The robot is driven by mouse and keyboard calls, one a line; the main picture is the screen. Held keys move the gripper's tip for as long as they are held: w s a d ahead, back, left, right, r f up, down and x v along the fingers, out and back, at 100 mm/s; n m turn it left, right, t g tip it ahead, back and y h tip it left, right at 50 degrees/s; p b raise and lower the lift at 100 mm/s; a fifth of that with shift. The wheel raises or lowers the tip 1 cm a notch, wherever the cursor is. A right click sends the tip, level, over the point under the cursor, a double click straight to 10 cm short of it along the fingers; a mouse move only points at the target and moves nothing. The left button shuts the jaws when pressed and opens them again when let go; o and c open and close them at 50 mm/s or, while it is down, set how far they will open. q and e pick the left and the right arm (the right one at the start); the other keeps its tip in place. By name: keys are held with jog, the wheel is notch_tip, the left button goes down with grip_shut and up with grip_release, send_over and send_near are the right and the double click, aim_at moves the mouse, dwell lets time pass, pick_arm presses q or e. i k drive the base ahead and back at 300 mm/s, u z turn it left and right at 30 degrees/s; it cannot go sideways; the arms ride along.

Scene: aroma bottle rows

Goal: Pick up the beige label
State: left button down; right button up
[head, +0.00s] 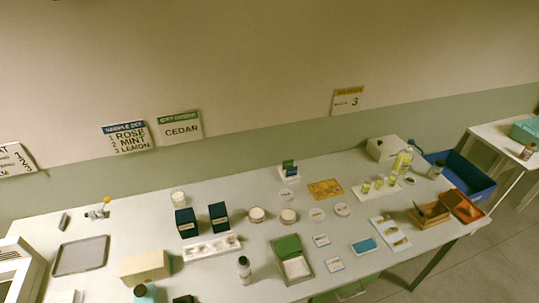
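No single item is clearly the beige label at this size. Two small pale cards with blue marks lie right of the open green-lidded box: one upper card (321,240) and one lower card (335,264). Two pale round discs with dark print lie behind them, a left disc (317,215) and a right disc (342,209). A yellow-orange patterned card (325,189) lies further back. A pale card (64,297) is cut off at the bottom left edge. Neither of my grippers can be made out in the head view.
The white table (215,282) also holds a beige box (145,266), a grey tray (81,255), two dark blue boxes, a white holed rack (210,247), a dark bottle (244,270) and the green-lidded box (293,259). A blue bin (462,176) stands beyond the right end.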

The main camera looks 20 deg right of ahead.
aim_at(386, 220)
jog(key=u, duration=0.05)
jog(key=k, duration=0.95)
jog(key=z, duration=1.15)
jog(key=i, duration=0.85)
jog(key=z, duration=0.55)
